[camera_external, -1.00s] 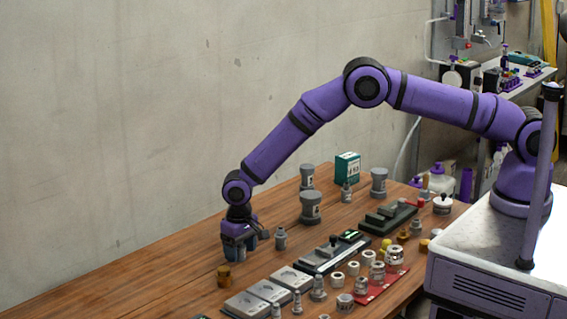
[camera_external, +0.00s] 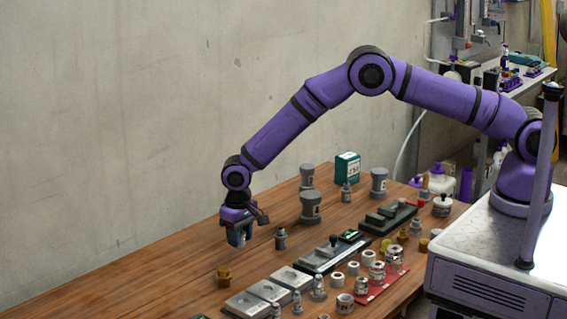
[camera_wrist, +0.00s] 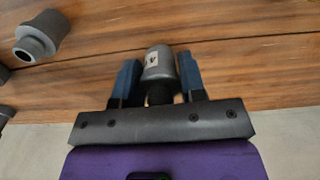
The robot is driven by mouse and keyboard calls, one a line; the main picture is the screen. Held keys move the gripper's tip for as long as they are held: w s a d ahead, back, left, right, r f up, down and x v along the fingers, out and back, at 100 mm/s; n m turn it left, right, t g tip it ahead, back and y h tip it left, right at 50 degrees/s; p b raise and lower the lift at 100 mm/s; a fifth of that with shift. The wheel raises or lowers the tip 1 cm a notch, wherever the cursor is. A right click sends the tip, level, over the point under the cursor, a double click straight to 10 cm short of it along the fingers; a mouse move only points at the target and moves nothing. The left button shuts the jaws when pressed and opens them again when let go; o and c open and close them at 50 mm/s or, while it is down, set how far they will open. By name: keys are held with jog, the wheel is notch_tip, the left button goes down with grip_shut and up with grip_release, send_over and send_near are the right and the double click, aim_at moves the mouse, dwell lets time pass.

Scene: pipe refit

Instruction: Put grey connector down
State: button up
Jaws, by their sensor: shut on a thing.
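The grey connector (camera_wrist: 158,66), a rounded grey piece with a pale label bearing a dark mark, is between the two blue fingers of my gripper (camera_wrist: 160,78) in the wrist view. My gripper (camera_external: 238,240) is shut on it. In the external view my gripper points down above the far-left part of the wooden table, and the fingers mostly hide the connector. The fingers appear a little above the tabletop; the exact gap is hard to tell.
A brass fitting (camera_external: 223,276) stands in front of my gripper, and a small grey fitting (camera_external: 281,238) stands to its right. Larger grey fittings (camera_external: 311,207) stand farther right. A row of grey trays (camera_external: 268,291) lies in front. Bare wood (camera_external: 150,278) lies to the left.

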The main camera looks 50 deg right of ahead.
notch_tip(320, 180, up, 5)
jog(key=shift+w+d+r, duration=0.15)
jog(key=shift+r, duration=0.05)
jog(key=w+d+m, duration=0.2)
jog(key=w+d, duration=0.9)
jog(key=f, duration=0.9)
jog(key=shift+w+d+f, duration=0.1)
jog(key=shift+w+d, duration=0.15)
jog(key=shift+d, duration=0.05)
jog(key=shift+f, duration=0.15)
jog(key=o, duration=0.9)
